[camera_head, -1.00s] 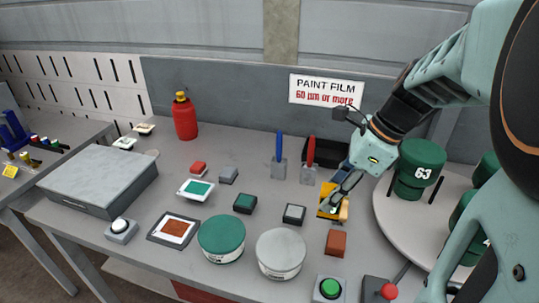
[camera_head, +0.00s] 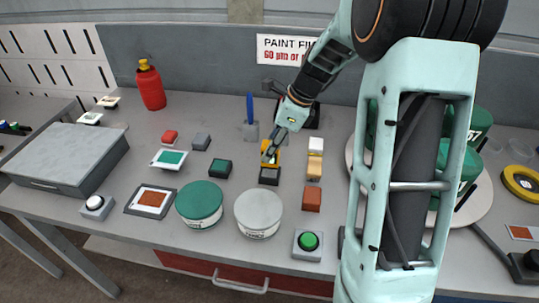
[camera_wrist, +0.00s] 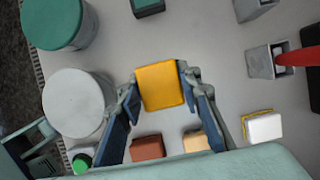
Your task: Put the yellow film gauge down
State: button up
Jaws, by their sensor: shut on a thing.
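The yellow film gauge (camera_wrist: 160,86) is a small yellow block between the two fingers of my gripper (camera_wrist: 160,80) in the wrist view. My gripper is shut on it. In the head view the gauge (camera_head: 271,151) hangs under my gripper (camera_head: 269,152), partly covered by the fingers. A small black block (camera_head: 269,176) shows just in front of and below it. The wrist view does not show this block, so the gauge seems to hide it. I cannot tell whether the gauge touches it.
A grey can (camera_head: 258,212) and a green can (camera_head: 201,204) stand in front. A green block (camera_head: 220,168) is left. A tan block (camera_head: 315,167), a white block (camera_head: 316,145) and a red-brown block (camera_head: 312,198) are right. A green button (camera_head: 308,241) is at the front edge.

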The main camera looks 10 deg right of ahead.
jog(key=shift+w+f, duration=0.1)
jog(key=shift+f, duration=1.6)
jog(key=shift+f, duration=0.2)
jog(key=o, duration=1)
jog(key=v, duration=1.2)
jog(key=shift+r+p, duration=0.2)
jog(key=shift+p, duration=0.1)
